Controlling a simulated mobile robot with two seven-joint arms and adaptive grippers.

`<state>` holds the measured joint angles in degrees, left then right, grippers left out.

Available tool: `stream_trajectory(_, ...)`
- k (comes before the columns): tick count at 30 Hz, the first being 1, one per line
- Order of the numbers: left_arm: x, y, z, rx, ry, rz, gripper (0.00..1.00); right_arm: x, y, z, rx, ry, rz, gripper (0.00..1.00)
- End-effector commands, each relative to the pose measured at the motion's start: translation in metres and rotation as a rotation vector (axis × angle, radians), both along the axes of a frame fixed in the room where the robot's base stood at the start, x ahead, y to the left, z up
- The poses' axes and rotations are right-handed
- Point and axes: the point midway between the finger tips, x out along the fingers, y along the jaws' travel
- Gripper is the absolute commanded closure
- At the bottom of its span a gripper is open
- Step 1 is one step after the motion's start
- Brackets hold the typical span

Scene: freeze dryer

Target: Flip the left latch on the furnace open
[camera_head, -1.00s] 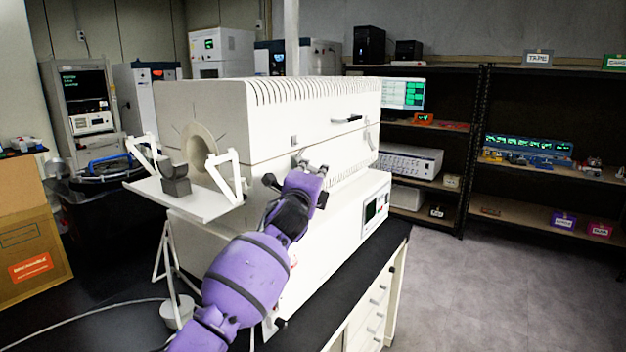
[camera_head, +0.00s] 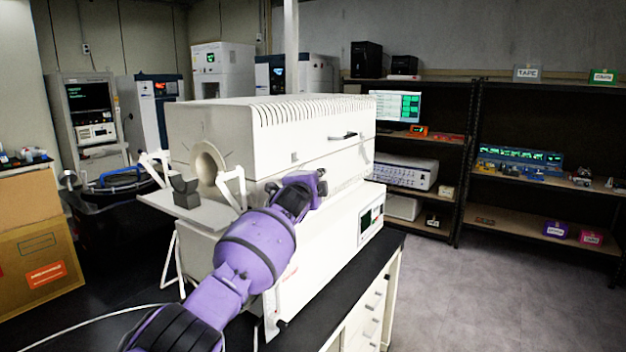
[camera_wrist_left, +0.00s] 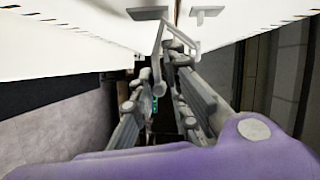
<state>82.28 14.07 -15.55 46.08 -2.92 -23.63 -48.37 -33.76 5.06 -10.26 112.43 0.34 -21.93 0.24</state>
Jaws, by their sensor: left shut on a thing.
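The white furnace (camera_head: 318,240) stands on a black-topped bench, with its lid (camera_head: 270,125) down. My left gripper (camera_head: 316,186) is at the front side of the furnace, near the seam below the lid, mostly hidden by my purple wrist. In the left wrist view, the left latch (camera_wrist_left: 160,36) is a thin grey bar hanging under small plates on the white furnace wall. My left gripper (camera_wrist_left: 168,52) has its fingertips closed together at this bar and is shut on it. The latch is hidden in the head view. My right gripper is not in view.
A dark lid handle (camera_head: 343,136) is to the right of my gripper. A white side shelf (camera_head: 185,210) with a grey holder juts from the furnace's left end. Dark storage shelves (camera_head: 466,155) stand behind at the right. The grey floor (camera_head: 490,300) at the right is clear.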

Motion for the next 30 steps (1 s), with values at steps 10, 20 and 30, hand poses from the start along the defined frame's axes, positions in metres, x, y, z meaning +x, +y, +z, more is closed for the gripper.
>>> stream_trajectory(10, 0.001, 0.002, -0.008, -0.009, 0.014, 0.004, 0.79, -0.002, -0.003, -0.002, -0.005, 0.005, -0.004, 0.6)
stream_trajectory(20, 0.001, 0.002, -0.003, -0.004, 0.005, 0.003, 0.79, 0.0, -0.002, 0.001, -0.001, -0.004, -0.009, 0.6)
stream_trajectory(30, -0.016, 0.005, 0.0, -0.003, 0.001, 0.001, 0.79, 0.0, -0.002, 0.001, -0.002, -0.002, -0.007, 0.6)
